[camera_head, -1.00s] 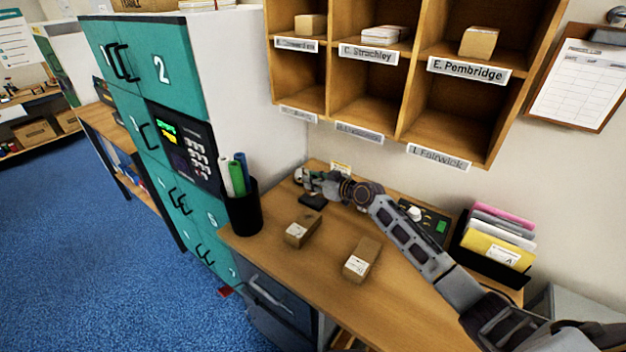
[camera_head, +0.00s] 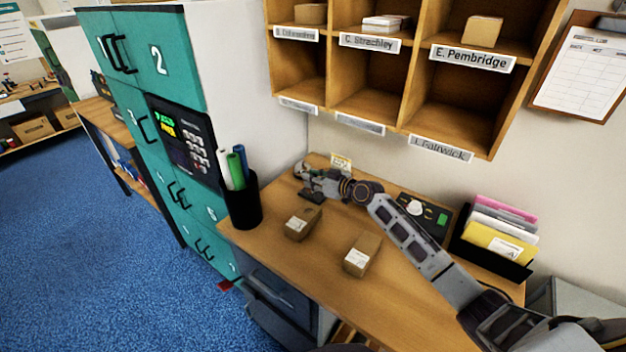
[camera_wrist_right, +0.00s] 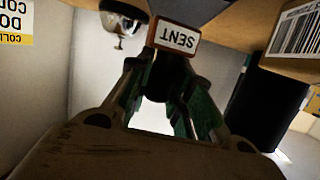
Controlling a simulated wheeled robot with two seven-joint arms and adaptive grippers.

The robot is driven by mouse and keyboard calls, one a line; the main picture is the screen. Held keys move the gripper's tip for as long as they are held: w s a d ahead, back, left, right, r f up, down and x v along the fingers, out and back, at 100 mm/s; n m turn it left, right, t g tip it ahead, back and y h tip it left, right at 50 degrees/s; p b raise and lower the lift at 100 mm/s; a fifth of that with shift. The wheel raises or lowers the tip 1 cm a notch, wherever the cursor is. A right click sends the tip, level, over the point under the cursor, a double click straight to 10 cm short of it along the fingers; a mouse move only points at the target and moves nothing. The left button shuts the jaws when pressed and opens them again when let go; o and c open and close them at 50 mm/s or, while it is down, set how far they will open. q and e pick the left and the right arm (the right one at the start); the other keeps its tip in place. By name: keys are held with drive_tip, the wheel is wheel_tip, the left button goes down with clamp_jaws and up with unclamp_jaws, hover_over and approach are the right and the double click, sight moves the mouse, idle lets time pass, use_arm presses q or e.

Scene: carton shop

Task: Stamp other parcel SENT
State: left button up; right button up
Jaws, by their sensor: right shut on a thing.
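My right gripper (camera_head: 314,180) is at the back left of the wooden desk. It is shut on the stamp, whose SENT label (camera_wrist_right: 176,39) shows upside down between the fingers (camera_wrist_right: 167,95) in the right wrist view. A small black pad (camera_head: 311,197) lies just below the gripper; whether the stamp touches it I cannot tell. Two brown parcels lie in front: a left one (camera_head: 303,223) and a right one (camera_head: 362,254), each with a white label. A barcode label (camera_wrist_right: 301,29) shows at the right of the wrist view. My left gripper is out of view.
A black pot (camera_head: 243,205) of rolled tubes stands at the desk's left edge beside teal lockers (camera_head: 160,65). A file rack (camera_head: 490,255) and a dark panel (camera_head: 427,217) are to the right. Wooden pigeonholes (camera_head: 400,100) hang above. The desk front is clear.

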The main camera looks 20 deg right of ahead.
drive_tip(key=shift+f+b, duration=0.55)
drive_tip(key=shift+f, duration=0.1)
idle(1.6)
drive_tip(key=shift+r, duration=0.1)
drive_tip(key=shift+r+p, duration=2.35)
drive_tip(key=shift+r, duration=1.15)
